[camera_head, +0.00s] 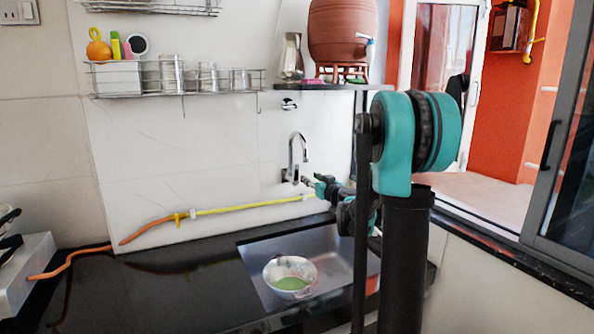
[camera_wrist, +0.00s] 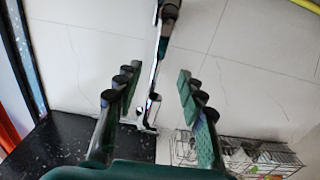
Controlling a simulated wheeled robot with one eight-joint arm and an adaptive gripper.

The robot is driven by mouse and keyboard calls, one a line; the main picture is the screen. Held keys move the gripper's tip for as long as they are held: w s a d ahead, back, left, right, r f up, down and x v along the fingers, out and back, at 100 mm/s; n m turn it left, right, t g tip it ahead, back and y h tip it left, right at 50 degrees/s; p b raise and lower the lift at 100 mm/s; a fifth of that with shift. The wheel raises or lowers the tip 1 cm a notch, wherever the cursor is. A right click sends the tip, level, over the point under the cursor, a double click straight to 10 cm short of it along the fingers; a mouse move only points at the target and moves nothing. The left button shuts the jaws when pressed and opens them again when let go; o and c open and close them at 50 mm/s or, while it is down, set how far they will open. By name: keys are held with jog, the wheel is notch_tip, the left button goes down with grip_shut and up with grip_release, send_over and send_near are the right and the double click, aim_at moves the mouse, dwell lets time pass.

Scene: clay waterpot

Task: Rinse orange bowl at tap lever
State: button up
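A pale metallic-looking bowl (camera_head: 290,277) sits in the sink (camera_head: 330,250), with green showing inside it; I see no orange on it. The silver tap (camera_head: 298,152) is on the tiled wall above the sink, its spout curving up and over. My gripper (camera_head: 316,184) is close to the right of the tap's base, by a small lever-like part that is hard to make out. In the wrist view my gripper (camera_wrist: 155,78) is open, with its two fingers apart and the silver tap (camera_wrist: 153,100) showing between them. Contact with the tap cannot be told.
A yellow and orange hose (camera_head: 240,207) runs along the wall left of the tap. A wire rack (camera_head: 175,92) and a dark shelf (camera_head: 325,87) with a clay waterpot (camera_head: 342,35) are above. The black counter (camera_head: 170,290) is mostly clear.

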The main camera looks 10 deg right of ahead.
aim_at(297, 169)
jog(key=x, duration=1.3)
jog(key=shift+s, duration=0.1)
grip_shut()
